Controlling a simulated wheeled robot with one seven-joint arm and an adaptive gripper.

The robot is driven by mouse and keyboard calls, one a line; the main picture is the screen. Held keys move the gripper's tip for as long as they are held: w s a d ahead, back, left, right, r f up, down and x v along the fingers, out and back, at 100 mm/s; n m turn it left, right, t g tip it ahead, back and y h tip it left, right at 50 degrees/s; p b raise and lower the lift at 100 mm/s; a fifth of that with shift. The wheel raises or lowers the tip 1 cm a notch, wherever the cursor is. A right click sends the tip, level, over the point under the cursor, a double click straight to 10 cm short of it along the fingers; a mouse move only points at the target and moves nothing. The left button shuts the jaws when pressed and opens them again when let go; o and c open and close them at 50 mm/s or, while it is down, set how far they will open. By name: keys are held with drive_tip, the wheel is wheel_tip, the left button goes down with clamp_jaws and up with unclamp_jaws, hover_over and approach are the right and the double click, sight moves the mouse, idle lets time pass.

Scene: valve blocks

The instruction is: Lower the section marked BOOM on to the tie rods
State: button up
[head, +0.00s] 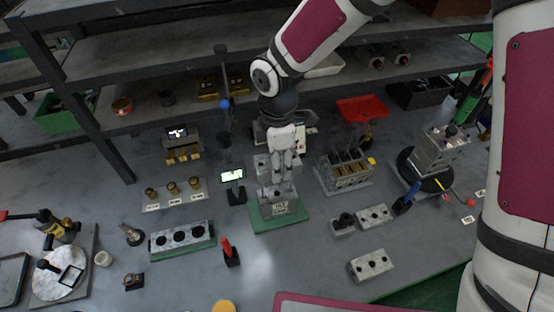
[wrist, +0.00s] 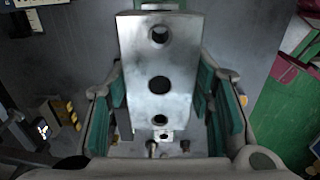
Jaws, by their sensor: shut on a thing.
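My gripper (head: 282,160) points down over the green mat (head: 262,224) in the middle of the bench. In the wrist view its two green-padded fingers (wrist: 163,118) are shut on a grey metal valve section (wrist: 146,64) with several round holes in its face. I cannot read a BOOM marking on it. Below it, the ends of two tie rods (wrist: 151,146) show near the bottom of the wrist view. A grey end block (head: 282,208) with lettering stands on the mat under my gripper. My fingers partly hide the stack, so I cannot tell whether section and rods touch.
A phone-like lit display (head: 233,175) on a stand is close at the left. A rack of valve parts (head: 346,172) stands at the right, with a black turntable (head: 408,168) beyond it. A red-handled tool (head: 228,250) stands in front. Shelves (head: 150,70) bound the back.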

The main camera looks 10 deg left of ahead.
sight(277, 193)
drive_tip(key=shift+f+b, duration=2.8)
drive_tip(key=shift+f, duration=2.7)
drive_tip(key=o, duration=1.7)
drive_tip(key=shift+c, duration=0.2)
wheel_tip(277, 193, up, 12)
